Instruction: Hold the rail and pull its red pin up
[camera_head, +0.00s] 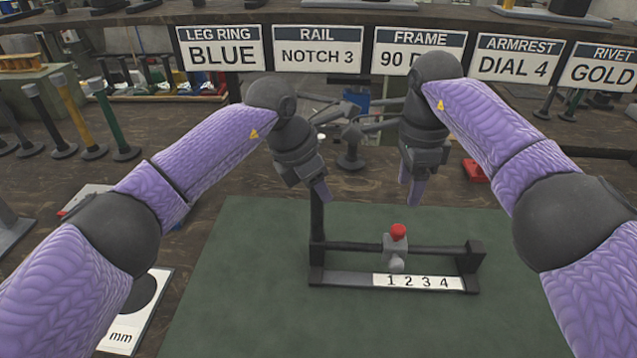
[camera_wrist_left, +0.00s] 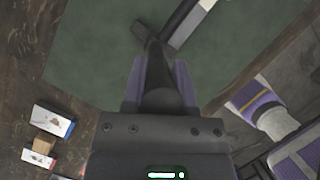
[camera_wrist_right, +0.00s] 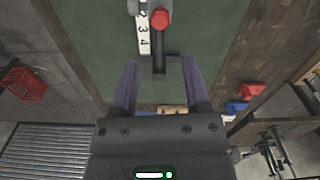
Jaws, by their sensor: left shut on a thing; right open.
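The dark rail (camera_head: 345,278) lies on the green mat (camera_head: 250,290), with a white strip (camera_head: 418,282) numbered 1 to 4 along its front. A grey slider (camera_head: 396,252) topped by a red pin (camera_head: 398,231) sits on its bar, near the 1 and 2. The pin also shows in the right wrist view (camera_wrist_right: 160,19). My left gripper (camera_head: 320,192) is shut on the upright post (camera_head: 316,222) at the rail's left end; the left wrist view shows the post (camera_wrist_left: 158,98) between its fingers. My right gripper (camera_head: 414,192) is open and empty, above and behind the pin.
Signs hang along the back shelf, including one reading RAIL NOTCH 3 (camera_head: 318,50). Coloured posts (camera_head: 75,115) stand at the left. A red tray (camera_head: 474,171) sits behind the mat at the right. The mat in front of the rail is clear.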

